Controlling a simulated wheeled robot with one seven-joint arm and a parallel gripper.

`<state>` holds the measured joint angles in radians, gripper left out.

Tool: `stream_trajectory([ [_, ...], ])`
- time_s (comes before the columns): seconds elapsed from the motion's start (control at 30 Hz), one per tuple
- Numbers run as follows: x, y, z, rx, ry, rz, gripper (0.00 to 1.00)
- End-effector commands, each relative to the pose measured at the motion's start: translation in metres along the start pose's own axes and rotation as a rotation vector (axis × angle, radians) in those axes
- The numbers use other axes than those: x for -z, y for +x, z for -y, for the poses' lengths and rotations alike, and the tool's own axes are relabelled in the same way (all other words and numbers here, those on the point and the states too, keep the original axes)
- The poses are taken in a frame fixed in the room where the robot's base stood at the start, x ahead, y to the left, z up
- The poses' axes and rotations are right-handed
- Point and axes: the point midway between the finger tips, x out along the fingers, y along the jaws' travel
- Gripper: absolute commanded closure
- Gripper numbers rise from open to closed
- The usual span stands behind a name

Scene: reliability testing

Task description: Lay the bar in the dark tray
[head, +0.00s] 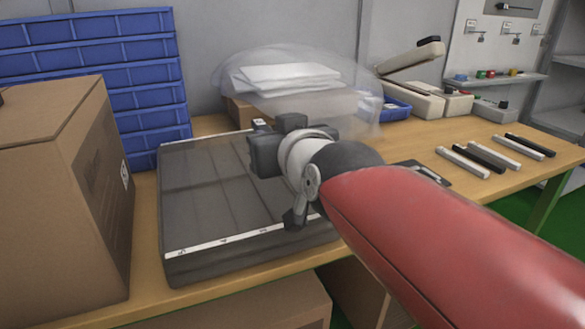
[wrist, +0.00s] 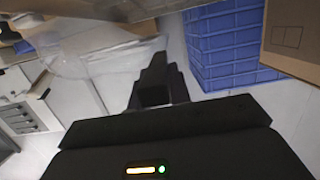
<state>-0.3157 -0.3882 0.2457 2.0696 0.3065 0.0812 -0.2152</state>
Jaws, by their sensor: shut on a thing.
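The dark tray (head: 203,200) lies on the wooden table, with lengthwise compartments and a white label strip along its front edge. My gripper (head: 270,148) is over the right part of the tray. Its dark fingers also show in the wrist view (wrist: 157,82). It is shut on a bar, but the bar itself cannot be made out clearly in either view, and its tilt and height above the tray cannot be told. My arm hides the tray's right side.
Several light and dark bars (head: 496,156) lie at the right of the table. A cardboard box (head: 65,200) and blue bins (head: 95,70) stand left of the tray. Behind it is a clear plastic bag (head: 340,75) around white packets. A beige device (head: 415,95) stands farther back.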

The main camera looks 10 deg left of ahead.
Motion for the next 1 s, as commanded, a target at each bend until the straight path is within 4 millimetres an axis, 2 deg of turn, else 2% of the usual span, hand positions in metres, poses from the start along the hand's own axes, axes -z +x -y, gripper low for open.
stream_trajectory([
  [0.03,-0.012,0.002,0.001,0.003,0.000,0.003,1.00],
  [0.1,-0.022,0.004,0.000,0.001,-0.001,0.002,1.00],
  [0.27,-0.033,0.007,0.000,0.001,-0.001,0.001,1.00],
  [0.5,-0.067,0.014,0.001,0.002,0.000,0.002,1.00],
  [1.0,-0.077,0.016,0.000,0.000,-0.001,-0.001,1.00],
])
